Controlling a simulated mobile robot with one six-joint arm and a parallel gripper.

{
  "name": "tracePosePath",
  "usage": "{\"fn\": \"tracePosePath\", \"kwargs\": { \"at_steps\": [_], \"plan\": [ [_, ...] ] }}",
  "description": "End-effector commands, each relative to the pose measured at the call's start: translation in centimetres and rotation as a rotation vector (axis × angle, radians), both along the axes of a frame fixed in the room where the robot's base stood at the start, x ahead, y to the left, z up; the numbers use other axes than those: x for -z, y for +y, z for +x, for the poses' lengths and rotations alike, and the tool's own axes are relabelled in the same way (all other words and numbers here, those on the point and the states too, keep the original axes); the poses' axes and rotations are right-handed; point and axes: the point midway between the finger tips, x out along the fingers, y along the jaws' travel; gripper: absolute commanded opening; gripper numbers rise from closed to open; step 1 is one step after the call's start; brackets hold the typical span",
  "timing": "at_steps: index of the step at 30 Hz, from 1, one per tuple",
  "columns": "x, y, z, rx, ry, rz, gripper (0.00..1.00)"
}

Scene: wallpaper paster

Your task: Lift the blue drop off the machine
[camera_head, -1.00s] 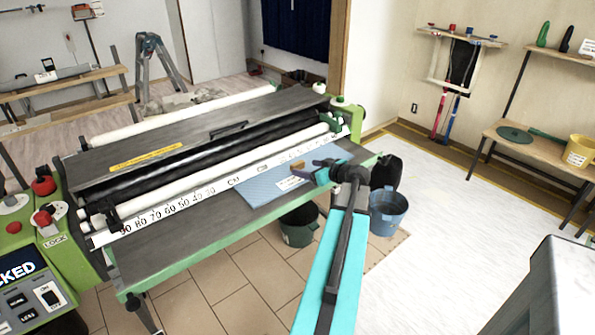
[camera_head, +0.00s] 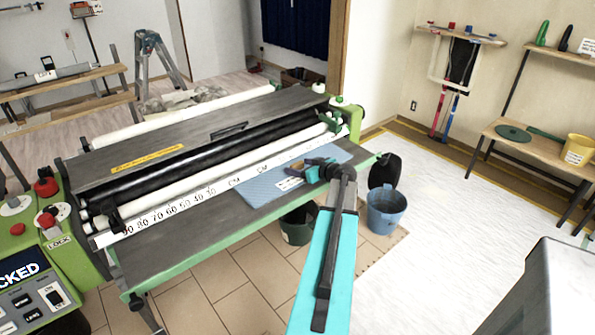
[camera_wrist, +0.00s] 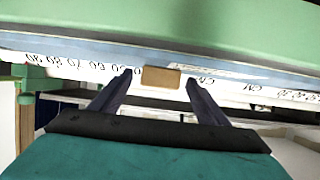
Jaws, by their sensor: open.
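The blue drop, which I take to be the flat light-blue panel (camera_head: 262,188), lies on the machine's front ledge (camera_head: 180,246). It has a white label and a small tan block (camera_head: 296,168) at its back edge. My gripper (camera_head: 305,164) is open over the panel's right part, close to the block. In the wrist view, the tan block (camera_wrist: 160,77) shows between the two spread fingers (camera_wrist: 159,76). The blue edge (camera_wrist: 100,50) runs across behind it. I cannot tell whether a finger touches the block. My gripper hides part of the panel's right side.
White rollers and a printed ruler strip (camera_head: 170,217) run behind the ledge. A control panel (camera_head: 35,290) stands at the left. A blue bucket (camera_head: 386,212) and a dark bucket (camera_head: 298,226) stand on the floor below. The pale floor at right is mostly clear.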

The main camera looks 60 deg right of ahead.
Motion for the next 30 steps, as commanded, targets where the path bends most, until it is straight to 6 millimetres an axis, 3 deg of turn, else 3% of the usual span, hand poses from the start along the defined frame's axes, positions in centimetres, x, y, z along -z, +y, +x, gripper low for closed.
{"fn": "tracePosePath", "kwargs": {
  "at_steps": [11,20,30],
  "plan": [
    [-0.02,0.05,0.04,-0.001,0.0,-0.001,0.69],
    [-0.03,0.07,0.06,-0.001,0.0,-0.001,0.21],
    [-0.18,0.08,0.09,-0.001,-0.001,-0.001,0.2]
  ]
}}
